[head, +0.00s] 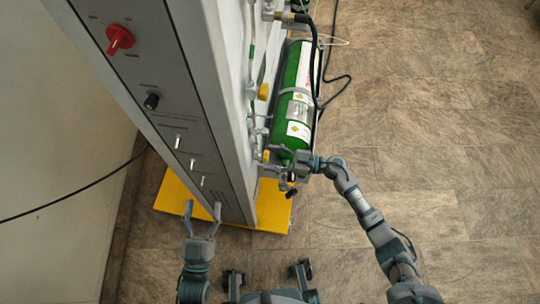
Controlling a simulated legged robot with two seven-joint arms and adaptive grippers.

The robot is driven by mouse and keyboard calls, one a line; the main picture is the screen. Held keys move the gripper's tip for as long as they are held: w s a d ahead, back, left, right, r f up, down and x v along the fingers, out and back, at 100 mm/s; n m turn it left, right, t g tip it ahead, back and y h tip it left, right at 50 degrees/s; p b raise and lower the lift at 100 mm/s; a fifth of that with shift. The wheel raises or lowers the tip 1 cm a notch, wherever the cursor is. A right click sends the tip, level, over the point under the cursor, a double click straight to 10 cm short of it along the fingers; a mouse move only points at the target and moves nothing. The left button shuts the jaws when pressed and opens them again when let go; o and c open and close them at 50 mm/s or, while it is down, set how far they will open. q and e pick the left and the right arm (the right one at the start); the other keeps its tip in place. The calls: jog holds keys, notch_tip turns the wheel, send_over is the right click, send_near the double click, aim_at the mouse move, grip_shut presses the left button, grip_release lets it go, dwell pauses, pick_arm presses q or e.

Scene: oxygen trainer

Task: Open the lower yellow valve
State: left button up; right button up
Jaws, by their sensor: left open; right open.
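The lower yellow valve (266,155) shows as a small yellow handle on the side of the grey panel cabinet (205,80), near the bottom of the green cylinder. A second yellow valve (264,91) sits higher on the same side. My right gripper (275,163) is open at the lower yellow valve, reaching in from the right. Its fingers partly cover the area around the handle, and I cannot tell whether they touch it. My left gripper (202,212) is open and empty in front of the cabinet's front face, near its base.
A green gas cylinder (292,100) with white labels stands beside the cabinet, with hoses and a black cable. The cabinet front carries a red knob (119,38), a black knob (152,101) and several switches. A yellow base plate (272,207) lies underneath. The tiled floor at right is clear.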

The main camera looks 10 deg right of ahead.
pick_arm(q)
jog(key=shift+r, duration=0.15)
pick_arm(e)
jog(key=shift+w+a, duration=0.1)
jog(key=shift+a, duration=0.3)
jog(key=c, duration=1.1)
jog(key=shift+c, duration=0.2)
jog(key=shift+r, duration=0.1)
pick_arm(q)
jog(key=shift+w+a+f+g+y+p, duration=0.15)
jog(key=shift+f+g+p, duration=0.3)
jog(key=shift+f+g, duration=0.5)
jog(key=shift+w+f+g+y+p, duration=0.25)
jog(key=shift+f+g+p, duration=0.3)
jog(key=shift+f, duration=0.55)
pick_arm(e)
jog(key=shift+w+d+n, duration=0.1)
jog(key=shift+w+n, duration=0.05)
jog(key=shift+n, duration=3.25)
